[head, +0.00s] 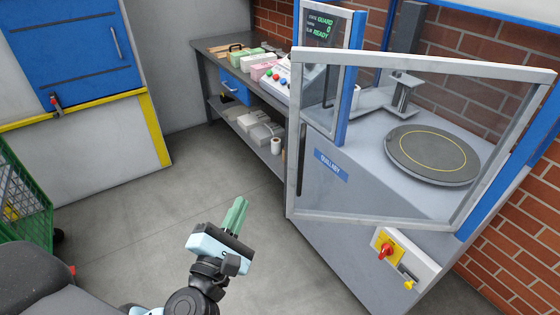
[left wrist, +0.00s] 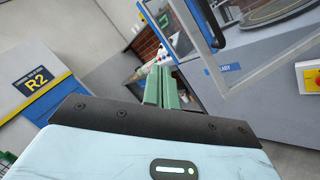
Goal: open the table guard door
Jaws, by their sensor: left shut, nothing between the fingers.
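The table guard door (head: 374,219) is a clear panel in a grey metal frame. It stands swung out from the grey machine, its free left edge in front of the blue post (head: 347,95) and its right side near the blue post at right. A dark upright handle (head: 302,172) is on its left edge. In the left wrist view the door frame (left wrist: 191,30) shows at the top, cut off. My left gripper (head: 237,214) has green fingers, shut and empty, over the floor left of the door and apart from it. My right gripper is not in view.
The machine holds a round turntable (head: 432,154) behind the door and a red switch (head: 386,252) on its front. A grey bench (head: 208,62) with boxes stands behind. A green mesh cart (head: 22,205) is at left. The floor (head: 150,215) between is clear.

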